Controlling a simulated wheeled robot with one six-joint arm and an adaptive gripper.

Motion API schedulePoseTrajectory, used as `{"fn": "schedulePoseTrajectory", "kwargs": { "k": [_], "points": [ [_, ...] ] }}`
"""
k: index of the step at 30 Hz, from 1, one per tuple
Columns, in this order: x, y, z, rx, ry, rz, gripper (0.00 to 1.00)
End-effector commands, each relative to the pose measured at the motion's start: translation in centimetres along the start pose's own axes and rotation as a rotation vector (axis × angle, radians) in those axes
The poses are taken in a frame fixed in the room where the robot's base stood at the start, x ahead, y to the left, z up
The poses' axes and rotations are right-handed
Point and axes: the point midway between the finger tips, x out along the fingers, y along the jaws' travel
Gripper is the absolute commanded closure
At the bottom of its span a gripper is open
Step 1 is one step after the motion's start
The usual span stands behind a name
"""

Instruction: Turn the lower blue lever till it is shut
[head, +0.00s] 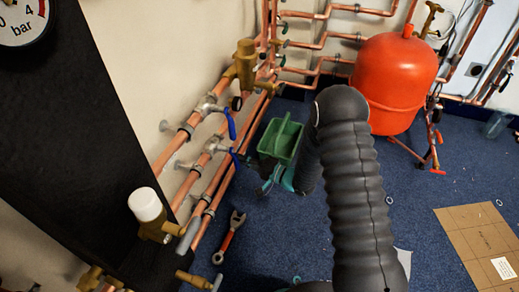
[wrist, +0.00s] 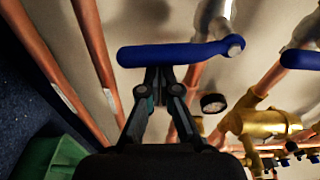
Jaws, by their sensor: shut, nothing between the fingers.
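The lower blue lever (head: 235,161) sits on a copper pipe at the left wall in the head view. In the wrist view, this lever (wrist: 172,54) is large and lies crosswise to its pipe, its pivot at its right end. My gripper (wrist: 159,76) is shut and empty, with its fingertips right at the lever's near edge; I cannot tell whether they touch. The upper blue lever (head: 231,124) is on the neighbouring pipe and shows at the right edge of the wrist view (wrist: 301,59). In the head view, my fingers cannot be made out clearly.
A green bucket (head: 281,140) stands on the blue floor beside the pipes. A red tank (head: 394,82) is behind it. A wrench (head: 231,237) lies on the floor. A brass valve (wrist: 268,123) and small gauge (wrist: 213,103) are right of my gripper. Cardboard (head: 480,238) lies at right.

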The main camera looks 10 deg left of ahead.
Motion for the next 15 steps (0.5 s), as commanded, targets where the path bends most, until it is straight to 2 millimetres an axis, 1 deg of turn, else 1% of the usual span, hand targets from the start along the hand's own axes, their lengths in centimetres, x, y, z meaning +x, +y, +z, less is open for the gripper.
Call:
{"fn": "schedulePoseTrajectory", "kwargs": {
  "k": [2, 15],
  "points": [
    [0.12, -0.02, 0.52, 0.044, -0.004, 0.006, 1.0],
    [-0.25, 0.3, 1.2, 0.037, -0.001, 0.005, 1.0]
  ]
}}
